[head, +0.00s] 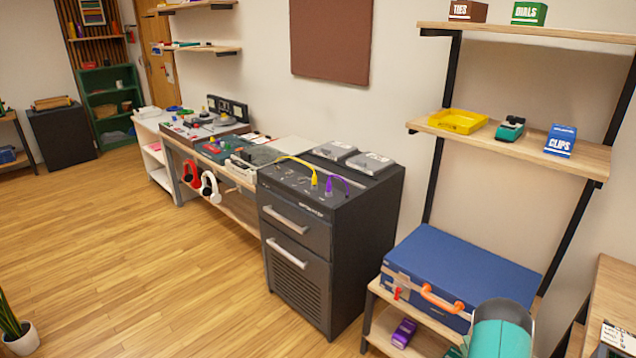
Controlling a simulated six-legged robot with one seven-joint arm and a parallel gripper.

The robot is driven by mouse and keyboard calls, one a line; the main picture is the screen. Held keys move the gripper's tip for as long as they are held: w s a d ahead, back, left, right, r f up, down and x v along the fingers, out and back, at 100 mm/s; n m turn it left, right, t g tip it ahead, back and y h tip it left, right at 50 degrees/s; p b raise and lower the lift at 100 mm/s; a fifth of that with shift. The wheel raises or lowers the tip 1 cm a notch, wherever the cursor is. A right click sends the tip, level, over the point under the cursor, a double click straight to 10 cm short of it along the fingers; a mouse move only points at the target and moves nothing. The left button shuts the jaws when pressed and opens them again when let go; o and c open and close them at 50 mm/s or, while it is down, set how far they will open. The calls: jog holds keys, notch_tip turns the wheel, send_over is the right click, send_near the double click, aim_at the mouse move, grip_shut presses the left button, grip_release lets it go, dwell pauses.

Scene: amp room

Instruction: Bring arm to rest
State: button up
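A teal and grey rounded link of my arm rises into the bottom right of the head view, in front of the blue case's right corner. The rest of my arm is out of the picture. My gripper does not show in this view, so I cannot see its fingers or whether it holds anything.
A blue case (466,272) with an orange handle lies on a low shelf near my arm. A black cabinet (297,262) stands left of it, with yellow and purple cables on top. A shelf (505,145) hangs above the case. Wooden floor (130,260) is open at left.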

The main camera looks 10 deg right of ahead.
jog(key=w+a+r+m+g+h, duration=0.1)
jog(key=w+r+m, duration=0.3)
jog(key=r, duration=0.5)
jog(key=w+a+r+m+g+h, duration=0.1)
jog(key=w+r+g, duration=0.1)
jog(key=w+r, duration=0.5)
jog(key=s+a+r+m+g, duration=0.1)
jog(key=s+a+r+m, duration=0.15)
jog(key=a+r, duration=0.4)
jog(key=s+a+r+m+g, duration=0.1)
jog(key=a+r+m+g, duration=0.2)
jog(key=r, duration=0.7)
jog(key=s+a+r+m+g+y, duration=0.1)
jog(key=s+a+r+m, duration=0.1)
jog(key=s+a+r, duration=0.4)
jog(key=s+a+r+m+g+y, duration=0.1)
jog(key=s+a+r+m+y, duration=0.15)
jog(key=s+a, duration=0.5)
jog(key=s+a+r+g, duration=0.1)
jog(key=s+a, duration=0.4)
jog(key=s, duration=0.3)
jog(key=s+a+r+m+g+y, duration=0.1)
jog(key=s+a+g, duration=0.1)
jog(key=s+a, duration=0.4)
jog(key=s, duration=0.3)
jog(key=shift+a+r+m, duration=0.2)
jog(key=shift+a+m, duration=0.1)
jog(key=shift+s+d, duration=0.1)
jog(key=shift+d, duration=0.05)
